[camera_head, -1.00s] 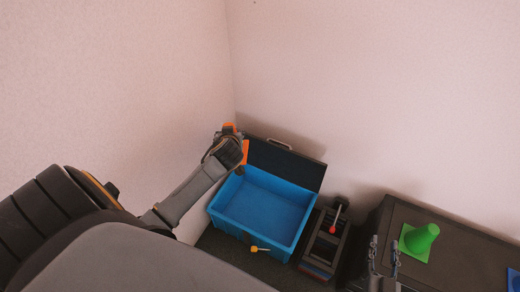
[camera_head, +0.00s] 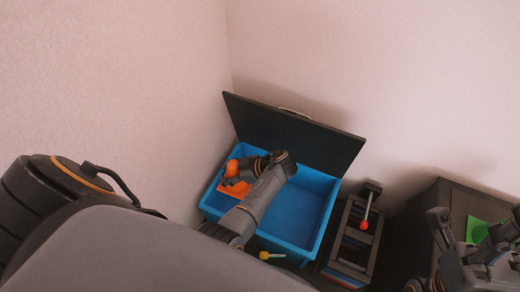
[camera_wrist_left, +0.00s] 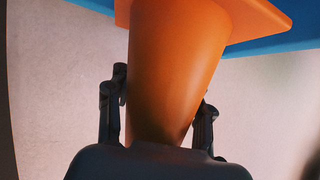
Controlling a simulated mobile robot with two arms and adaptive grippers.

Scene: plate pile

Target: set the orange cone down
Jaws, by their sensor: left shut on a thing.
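The orange cone (camera_head: 228,187) is inside the left part of the open blue box (camera_head: 327,217). My left gripper (camera_head: 246,172) is shut on it. In the left wrist view the same cone (camera_wrist_left: 178,65) stands between the two fingers (camera_wrist_left: 158,112), narrow end toward my palm and square base away from it. Blue shows behind the base. I cannot tell whether the base touches the box floor. My right gripper (camera_head: 478,240) is at the right edge beside a green cone's base (camera_head: 477,229); whether it grips anything is hidden.
The box's dark lid (camera_head: 293,135) stands raised behind it. A dark frame with a red-knobbed lever (camera_head: 364,224) stands right of the box. The box's right half is empty.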

